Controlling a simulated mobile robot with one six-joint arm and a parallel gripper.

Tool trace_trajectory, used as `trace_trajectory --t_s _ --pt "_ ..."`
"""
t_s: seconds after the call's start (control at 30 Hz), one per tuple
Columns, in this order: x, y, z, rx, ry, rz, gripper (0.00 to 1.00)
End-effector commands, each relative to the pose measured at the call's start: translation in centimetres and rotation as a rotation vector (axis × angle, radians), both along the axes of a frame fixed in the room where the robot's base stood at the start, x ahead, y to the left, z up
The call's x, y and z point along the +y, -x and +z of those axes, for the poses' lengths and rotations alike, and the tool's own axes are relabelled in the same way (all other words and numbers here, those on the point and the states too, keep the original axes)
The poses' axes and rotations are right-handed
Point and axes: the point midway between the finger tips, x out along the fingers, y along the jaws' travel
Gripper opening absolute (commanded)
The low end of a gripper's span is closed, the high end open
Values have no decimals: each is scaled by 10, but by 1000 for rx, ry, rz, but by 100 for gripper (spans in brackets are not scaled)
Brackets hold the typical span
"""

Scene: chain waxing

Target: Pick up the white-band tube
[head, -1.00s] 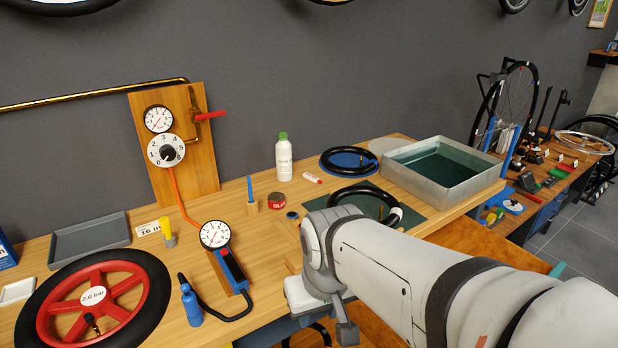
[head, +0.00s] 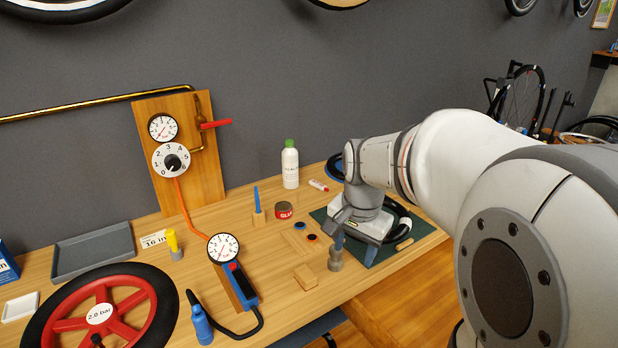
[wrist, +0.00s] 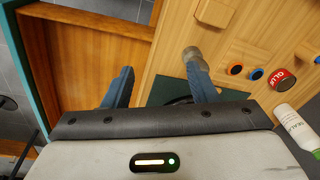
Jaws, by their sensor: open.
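A black tube (head: 402,222) lies coiled on a dark green mat (head: 424,240) at the right of the bench, partly hidden by my arm and gripper. In the wrist view, a dark piece of tube (wrist: 178,101) shows on the mat at the edge of my gripper body. My gripper (head: 354,254) is open and empty, with blue fingers pointing down over the mat's near left edge. In the wrist view, its fingers (wrist: 160,86) are spread apart. Another dark tube on a blue disc (head: 334,170) is mostly hidden behind my arm.
A small grey cylinder (head: 336,264) stands close by my left finger. A wooden block (head: 306,277), a red glue tin (head: 284,210) and a white bottle (head: 290,167) stand to the left. The bench edge is near, with a lower wooden surface (wrist: 85,55) beyond.

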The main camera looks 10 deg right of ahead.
Motion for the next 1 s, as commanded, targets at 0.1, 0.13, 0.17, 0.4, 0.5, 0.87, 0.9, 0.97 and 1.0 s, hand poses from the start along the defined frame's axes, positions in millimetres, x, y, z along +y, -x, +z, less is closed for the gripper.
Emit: trace_trajectory --t_s 0.1,0.13,0.17,0.4,0.5,0.87,0.9,0.97,1.0 --pt "-30 -49 3 37 -37 -337 53" --pt "-37 -60 2 45 -44 -421 53" --pt "-45 -70 0 53 -52 -502 53" --pt "-95 -127 -19 92 -83 -996 53" --pt "-106 -137 -25 98 -88 -1104 53" --pt "-109 -143 -58 104 -90 -1164 53" --pt "-108 -143 -63 105 -89 -1164 53" --pt "-106 -144 -71 106 -89 -1163 53" --pt "-104 -144 -77 106 -89 -1163 53"
